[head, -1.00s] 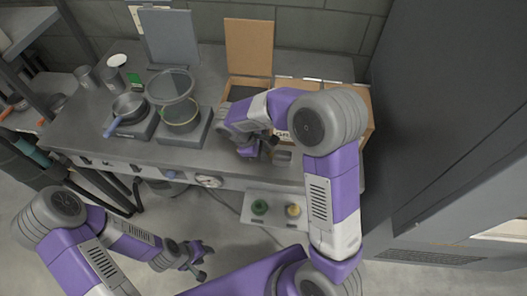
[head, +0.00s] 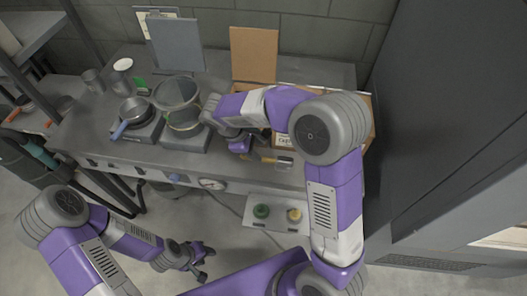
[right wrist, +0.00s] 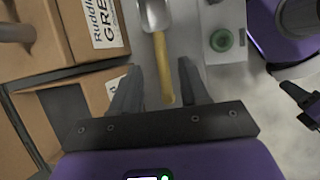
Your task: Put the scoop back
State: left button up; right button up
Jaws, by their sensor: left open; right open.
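The scoop has a metal head and a yellow handle. In the right wrist view the scoop (right wrist: 164,68) lies on the grey bench, its handle end showing between my open fingers; I cannot tell the height gap. In the head view the scoop (head: 284,163) shows partly near the bench's front edge, right of my right gripper (head: 241,147). The right gripper also shows in the wrist view (right wrist: 158,68), open and holding nothing. My left gripper (head: 203,262) is open and empty, low over the floor in front of the bench.
Cardboard boxes, one labelled (right wrist: 104,22), stand beside the scoop, partly hidden by my right arm. A glassy cylinder (head: 177,92) and a pan (head: 134,108) stand on the left of the bench. A panel with a green knob (head: 261,211) sticks out at the front.

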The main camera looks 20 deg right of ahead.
jog(key=p+v, duration=0.1)
jog(key=v, duration=0.4)
jog(key=shift+s+f, duration=0.1)
dwell(0.4)
